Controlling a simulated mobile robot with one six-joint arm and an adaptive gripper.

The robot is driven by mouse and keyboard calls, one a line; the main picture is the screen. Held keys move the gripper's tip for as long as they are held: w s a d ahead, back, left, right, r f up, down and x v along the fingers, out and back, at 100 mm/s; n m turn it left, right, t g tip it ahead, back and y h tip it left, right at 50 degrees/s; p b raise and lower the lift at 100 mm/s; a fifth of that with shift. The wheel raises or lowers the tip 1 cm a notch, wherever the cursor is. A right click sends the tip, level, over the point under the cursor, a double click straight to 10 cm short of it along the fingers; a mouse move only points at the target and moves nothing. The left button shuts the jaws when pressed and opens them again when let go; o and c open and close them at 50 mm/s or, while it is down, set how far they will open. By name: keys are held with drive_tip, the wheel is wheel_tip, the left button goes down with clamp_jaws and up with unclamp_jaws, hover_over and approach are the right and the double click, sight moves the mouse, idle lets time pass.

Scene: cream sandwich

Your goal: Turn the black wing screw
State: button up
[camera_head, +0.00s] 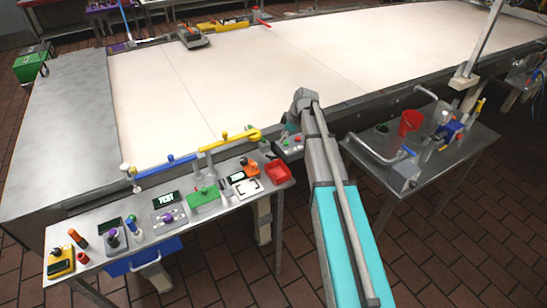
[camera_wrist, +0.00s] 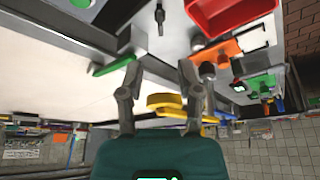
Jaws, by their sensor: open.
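I cannot pick out the black wing screw for certain. A small dark upright piece (camera_wrist: 159,16) at the top of the wrist view could be it, but its shape is too small to tell. My gripper (camera_wrist: 160,70) is open and empty, with its two grey fingers spread apart. A green elongated handle (camera_wrist: 113,66) shows beside the left fingertip, and a yellow rounded lever end (camera_wrist: 165,103) shows between the fingers. In the head view my arm reaches to the right end of the small-device table, and the arm mostly hides the gripper.
A red tray (camera_head: 278,172) sits at that table's right end, left of my arm. Yellow (camera_head: 228,141) and blue (camera_head: 165,167) levers line its back edge. A side table with a red bucket (camera_head: 411,122) stands to the right. The wide pale conveyor surface (camera_head: 240,75) behind is mostly clear.

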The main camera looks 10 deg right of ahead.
sight(272, 157)
drive_tip(key=shift+b+x, duration=4.5)
drive_tip(key=shift+x, duration=0.7)
clamp_jaws()
